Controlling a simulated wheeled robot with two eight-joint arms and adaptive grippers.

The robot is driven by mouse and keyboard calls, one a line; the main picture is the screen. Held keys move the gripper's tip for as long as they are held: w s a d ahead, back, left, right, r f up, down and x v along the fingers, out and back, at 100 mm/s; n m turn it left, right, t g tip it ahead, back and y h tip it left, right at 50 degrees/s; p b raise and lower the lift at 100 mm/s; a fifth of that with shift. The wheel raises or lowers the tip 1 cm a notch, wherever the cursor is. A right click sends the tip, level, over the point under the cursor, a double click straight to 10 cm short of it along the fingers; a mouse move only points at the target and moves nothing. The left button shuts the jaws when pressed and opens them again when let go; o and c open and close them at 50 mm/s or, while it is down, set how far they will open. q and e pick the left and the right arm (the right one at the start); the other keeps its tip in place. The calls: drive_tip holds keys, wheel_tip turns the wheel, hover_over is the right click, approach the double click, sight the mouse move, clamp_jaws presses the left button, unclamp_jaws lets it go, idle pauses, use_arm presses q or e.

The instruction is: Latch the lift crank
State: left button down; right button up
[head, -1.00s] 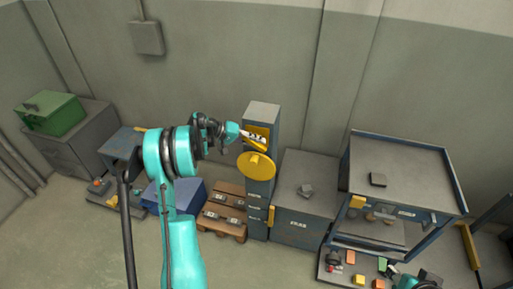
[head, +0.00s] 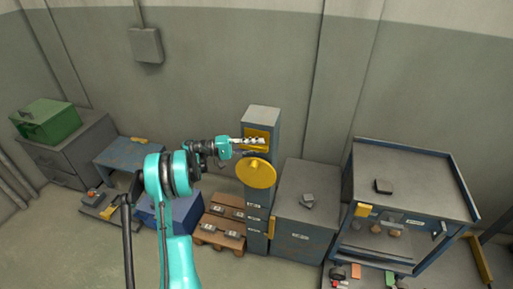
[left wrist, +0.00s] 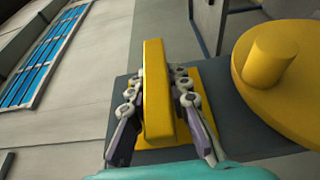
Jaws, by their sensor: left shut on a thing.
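The yellow crank wheel (head: 257,173) is on the front of the tall blue-grey lift column (head: 263,113). A yellow plate (head: 262,133) sits just above the wheel. My left gripper (head: 262,142) is in front of this plate. In the left wrist view my left gripper (left wrist: 158,100) is shut on a yellow latch bar (left wrist: 154,60), with one finger on each side of it. The yellow plate (left wrist: 208,82) is behind the bar. The wheel (left wrist: 300,100) with its round knob (left wrist: 268,55) is to the right, apart from the fingers. My right gripper is not clearly in view.
A grey cabinet (head: 307,205) stands right of the column, and a blue-framed cart (head: 420,185) beyond it. A wooden pallet (head: 221,225) and a blue box (head: 160,213) lie left of the column. A green box (head: 45,120) is far left. The floor in front is open.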

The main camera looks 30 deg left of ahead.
idle(0.3)
use_arm(q)
drive_tip(key=c, duration=1.4)
unclamp_jaws()
drive_tip(key=shift+a, duration=0.15)
drive_tip(key=v, duration=1.2)
